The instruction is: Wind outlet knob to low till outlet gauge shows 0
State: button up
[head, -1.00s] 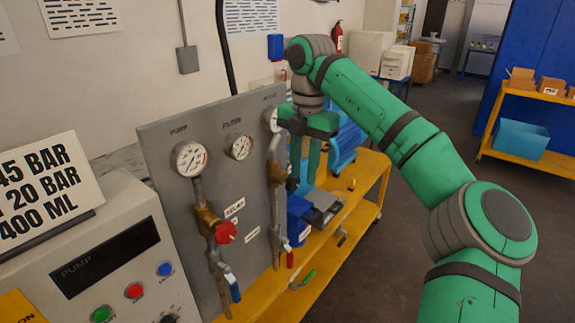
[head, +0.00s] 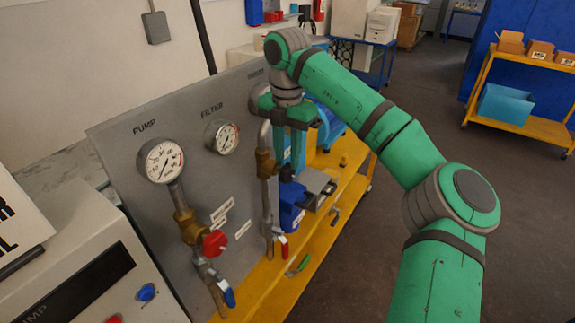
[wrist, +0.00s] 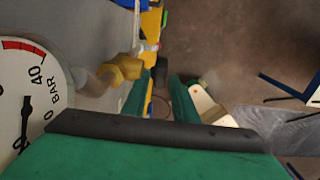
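The grey panel (head: 150,110) carries the gauges. The outlet column's pipe and brass valve body (head: 265,163) stand at its right.
The pump gauge (head: 160,160), filter gauge (head: 222,137) and a red knob (head: 214,243) are on the panel's left part. A blue vise (head: 292,200) stands on the yellow bench (head: 335,220) right of the column. Open floor (head: 350,280) lies to the right.

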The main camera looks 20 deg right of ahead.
aim_at(287, 165)
jog(key=shift+f, duration=1.75)
grip_shut()
jog(key=shift+s, duration=0.1)
